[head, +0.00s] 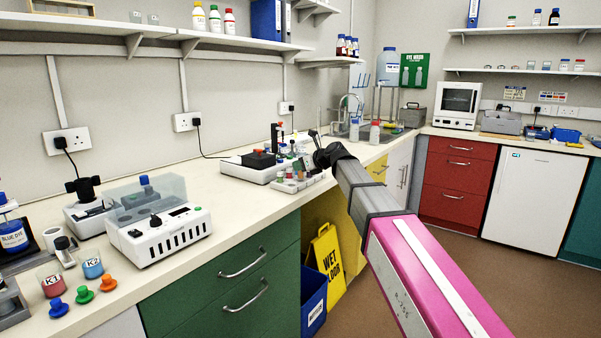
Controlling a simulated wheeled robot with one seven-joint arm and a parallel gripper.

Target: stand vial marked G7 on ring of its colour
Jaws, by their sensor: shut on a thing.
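My gripper (318,155) is at the far part of the left bench, over or beside a small grey tray (290,187) of small coloured items. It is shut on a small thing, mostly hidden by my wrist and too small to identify. No G7 mark can be read in this view. Small items with coloured caps (283,150) stand around the tray, but I cannot tell which are vials. I cannot make out any coloured rings there.
A white device with a black top (250,165) stands left of my gripper. A clear-lidded white machine (158,220), jars K1 (53,286) and K2 (92,264), and coloured stoppers (83,295) are nearer. Shelves run above the bench. A yellow wet-floor sign (327,265) stands below.

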